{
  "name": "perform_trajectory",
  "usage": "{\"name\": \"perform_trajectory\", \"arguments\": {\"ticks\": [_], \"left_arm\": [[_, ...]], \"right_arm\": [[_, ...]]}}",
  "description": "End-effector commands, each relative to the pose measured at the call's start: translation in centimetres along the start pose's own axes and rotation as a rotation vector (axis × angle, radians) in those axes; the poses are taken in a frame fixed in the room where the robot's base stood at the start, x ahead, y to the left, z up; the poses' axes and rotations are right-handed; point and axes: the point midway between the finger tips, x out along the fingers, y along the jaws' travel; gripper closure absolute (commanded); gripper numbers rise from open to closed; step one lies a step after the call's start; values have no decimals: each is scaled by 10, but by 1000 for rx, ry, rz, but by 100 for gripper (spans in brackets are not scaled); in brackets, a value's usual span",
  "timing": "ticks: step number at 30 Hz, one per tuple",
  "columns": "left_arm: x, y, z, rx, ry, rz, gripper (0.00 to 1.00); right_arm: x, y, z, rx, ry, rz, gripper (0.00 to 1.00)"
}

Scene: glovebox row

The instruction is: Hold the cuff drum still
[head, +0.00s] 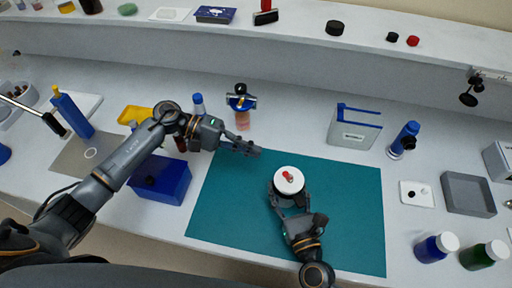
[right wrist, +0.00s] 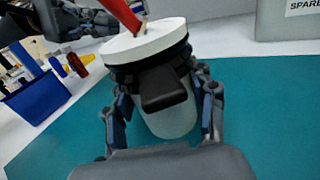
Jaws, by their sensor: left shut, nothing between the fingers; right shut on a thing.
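The cuff drum (head: 289,183) stands on the teal mat (head: 345,235), with a white round top and a dark band beneath it. In the right wrist view the drum's pale lower body (right wrist: 172,119) shows between my fingers. A small red piece (head: 288,176) sits on the white top; it also shows in the right wrist view (right wrist: 122,14). My right gripper (head: 289,197) is shut on the drum, one finger on each side. My left gripper (head: 250,148) is shut and empty, above the mat's back left corner, apart from the drum. The drum's underside is hidden.
A blue bin (head: 160,180) stands left of the mat. A grey tray (head: 467,193) and blue and green bottles (head: 436,248) are at the right. The mat's right half is clear.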

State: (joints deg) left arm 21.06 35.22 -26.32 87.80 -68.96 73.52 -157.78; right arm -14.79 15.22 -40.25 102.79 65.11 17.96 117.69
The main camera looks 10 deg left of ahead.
Motion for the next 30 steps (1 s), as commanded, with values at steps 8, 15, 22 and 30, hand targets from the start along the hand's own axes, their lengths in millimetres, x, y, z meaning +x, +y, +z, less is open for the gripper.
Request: {"name": "perform_trajectory", "arguments": {"ticks": [8, 15, 22, 30], "left_arm": [[0, 0, 0, 0, 0, -1, 100], [0, 0, 0, 0, 1, -1, 100], [0, 0, 0, 0, 0, -1, 100], [0, 0, 0, 0, 0, -1, 100]], "right_arm": [[0, 0, 0, 0, 0, 0, 38], [0, 0, 0, 0, 0, 0, 18], [-2, 0, 0, 0, 1, 0, 18], [-44, 0, -2, -2, 5, 3, 18]]}}
